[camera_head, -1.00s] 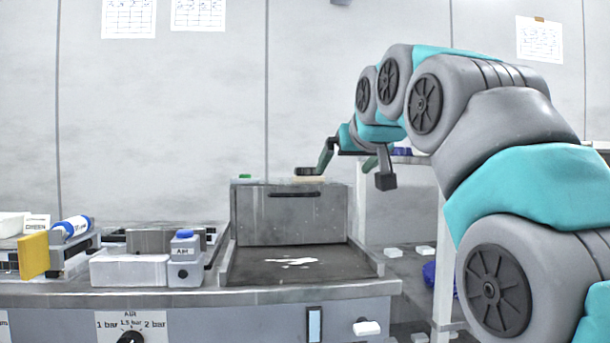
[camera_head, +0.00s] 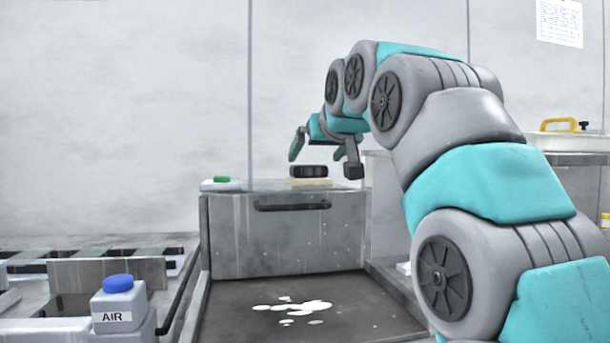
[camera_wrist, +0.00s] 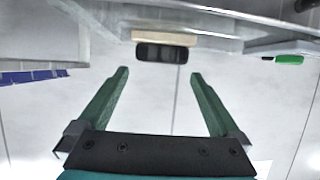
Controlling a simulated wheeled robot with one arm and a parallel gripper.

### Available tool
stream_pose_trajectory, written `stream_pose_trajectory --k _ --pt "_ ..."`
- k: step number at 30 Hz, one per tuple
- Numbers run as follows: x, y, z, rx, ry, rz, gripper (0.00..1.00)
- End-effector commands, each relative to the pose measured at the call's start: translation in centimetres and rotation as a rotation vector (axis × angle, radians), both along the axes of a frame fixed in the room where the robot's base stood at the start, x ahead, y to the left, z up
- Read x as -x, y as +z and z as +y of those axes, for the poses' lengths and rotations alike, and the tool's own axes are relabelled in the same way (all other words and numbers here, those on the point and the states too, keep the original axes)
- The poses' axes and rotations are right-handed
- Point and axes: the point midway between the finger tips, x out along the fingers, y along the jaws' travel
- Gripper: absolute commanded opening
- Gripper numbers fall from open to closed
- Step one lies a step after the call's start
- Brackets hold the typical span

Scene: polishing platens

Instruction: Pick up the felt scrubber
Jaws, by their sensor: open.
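The felt scrubber (camera_head: 309,183) has a black grip on a pale beige pad. It lies on top of the grey metal box at the back of the platen station. In the wrist view the scrubber (camera_wrist: 162,51) shows upside down, just beyond and between my fingertips. My gripper (camera_head: 323,166) is open, with its green fingers spread around the scrubber's position in the head view. In the wrist view my gripper (camera_wrist: 159,73) is empty, and a gap shows between the fingertips and the scrubber.
A white item with a green top (camera_head: 221,184) lies left of the scrubber on the same ledge. A dark tray (camera_head: 250,325) with white splashes is in front of the metal box (camera_head: 240,245). A yellow handle (camera_head: 558,125) is far right.

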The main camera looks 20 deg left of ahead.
Motion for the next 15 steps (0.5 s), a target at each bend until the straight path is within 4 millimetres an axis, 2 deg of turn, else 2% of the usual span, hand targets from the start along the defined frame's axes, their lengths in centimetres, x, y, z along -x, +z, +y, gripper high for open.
stream_pose_trajectory --k 8,15 --pt "-1.7 -1.1 1.3 0.001 0.001 0.002 1.0" --pt "-4.1 -2.6 3.0 0.002 0.001 0.004 1.0"
